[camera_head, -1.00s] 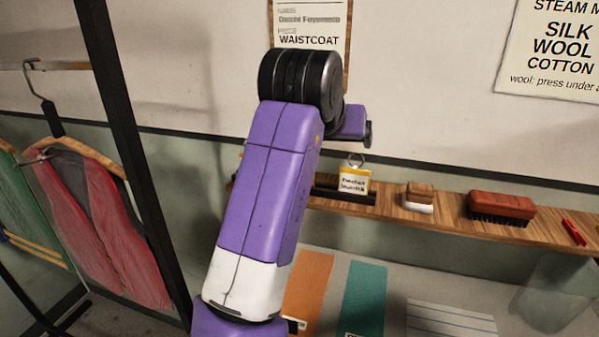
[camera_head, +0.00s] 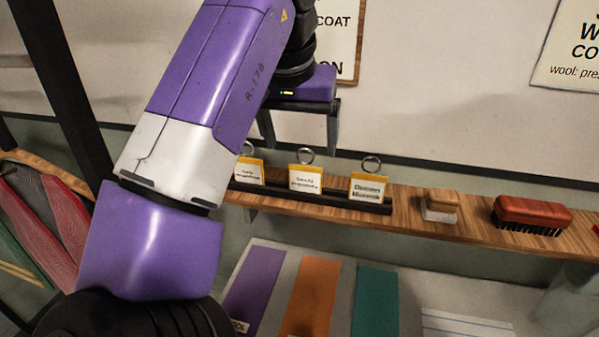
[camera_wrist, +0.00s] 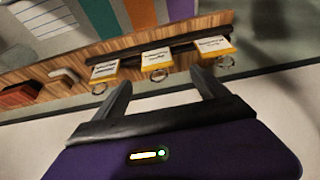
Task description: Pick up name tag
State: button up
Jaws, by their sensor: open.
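Three white name tags with yellow tops and metal rings stand in a row in a black holder (camera_head: 340,200) on the wooden shelf. In the head view they are the left tag (camera_head: 249,172), the middle tag (camera_head: 305,181) and the right tag (camera_head: 368,188); their print is too small to read surely. My gripper (camera_head: 300,143) is open and empty, above and near the middle tag, touching none. The wrist view shows the row upside down, with the middle tag (camera_wrist: 157,60) beyond the gap between my fingers (camera_wrist: 161,84).
On the shelf (camera_head: 470,212), right of the tags, are a small wood-and-white block (camera_head: 440,205) and a red-brown brush (camera_head: 532,213). Purple, orange (camera_head: 309,295) and teal strips lie below. The wall behind bears paper signs (camera_head: 580,45). Garments hang at left.

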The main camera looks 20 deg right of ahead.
aim_at(306, 166)
jog(key=p+x, duration=0.1)
jog(key=x, duration=0.6)
jog(key=shift+s+d+f, duration=0.1)
jog(key=shift+d+f, duration=0.1)
jog(key=shift+c, duration=0.4)
jog(key=c, duration=1.3)
jog(key=shift+c, duration=0.2)
jog(key=shift+r, duration=0.1)
notch_tip(306, 166, up, 20)
jog(key=shift+b, duration=0.45)
